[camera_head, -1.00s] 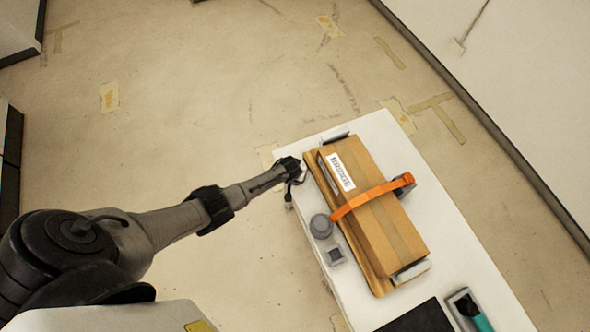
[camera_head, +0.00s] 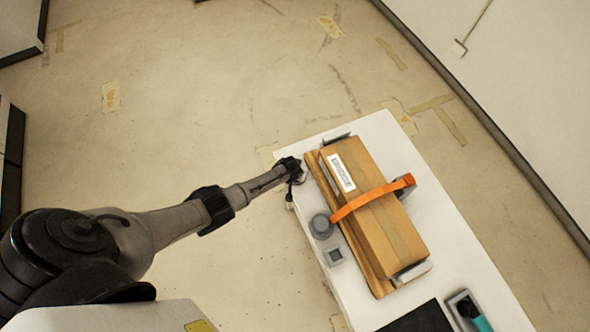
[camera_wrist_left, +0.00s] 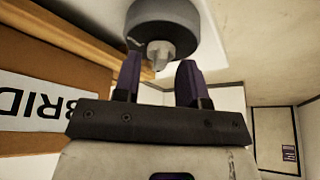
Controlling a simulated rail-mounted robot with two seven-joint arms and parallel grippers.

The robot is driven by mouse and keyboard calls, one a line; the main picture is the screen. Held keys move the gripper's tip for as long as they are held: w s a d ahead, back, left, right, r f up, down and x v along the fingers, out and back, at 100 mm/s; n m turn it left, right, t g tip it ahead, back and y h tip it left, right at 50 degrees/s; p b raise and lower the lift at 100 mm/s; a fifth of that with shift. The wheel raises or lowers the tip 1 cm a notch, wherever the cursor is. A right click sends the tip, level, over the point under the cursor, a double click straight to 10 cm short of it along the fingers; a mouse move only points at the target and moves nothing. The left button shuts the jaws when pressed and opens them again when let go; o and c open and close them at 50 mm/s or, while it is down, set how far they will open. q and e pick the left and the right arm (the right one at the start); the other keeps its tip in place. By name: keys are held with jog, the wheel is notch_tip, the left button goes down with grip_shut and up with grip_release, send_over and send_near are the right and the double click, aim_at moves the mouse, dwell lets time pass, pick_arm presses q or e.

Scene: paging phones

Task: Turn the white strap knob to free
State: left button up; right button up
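A round grey knob (camera_head: 321,226) stands at the left edge of the box, by the lower end of an orange strap (camera_head: 372,197). The strap crosses over a brown cardboard box (camera_head: 385,225). My left gripper (camera_head: 291,168) is at the table's left edge, up and left of that knob in the head view. In the left wrist view my left gripper (camera_wrist_left: 160,62) is open, with its two dark fingers apart. A grey knob (camera_wrist_left: 162,28) with a small stub sits just beyond the fingertips; I cannot tell whether they touch it. My right gripper is not in view.
The white table (camera_head: 455,240) carries the box, a small grey square block (camera_head: 335,256), a black panel (camera_head: 418,318) and a teal-handled item (camera_head: 470,312). A grey block (camera_head: 404,190) sits at the strap's right end. The floor left of the table is clear.

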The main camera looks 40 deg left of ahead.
pick_arm(q)
jog(key=p+v, duration=0.3)
jog(key=v, duration=1)
jog(key=shift+s+r, duration=0.25)
dwell(0.4)
jog(key=s+d+r+m+t, duration=0.1)
jog(key=s+d+r+m, duration=0.2)
jog(key=r, duration=0.7)
jog(key=s+d+r+m+t, duration=0.1)
jog(key=d+r+m, duration=0.25)
jog(key=r, duration=0.65)
jog(key=s+d+r+h+p, duration=0.15)
jog(key=s+r, duration=0.25)
jog(key=s, duration=0.6)
jog(key=s+f+g, duration=0.2)
jog(key=s+f, duration=0.3)
jog(key=s, duration=0.5)
jog(key=shift+s+p, duration=0.2)
jog(key=shift+p, duration=0.25)
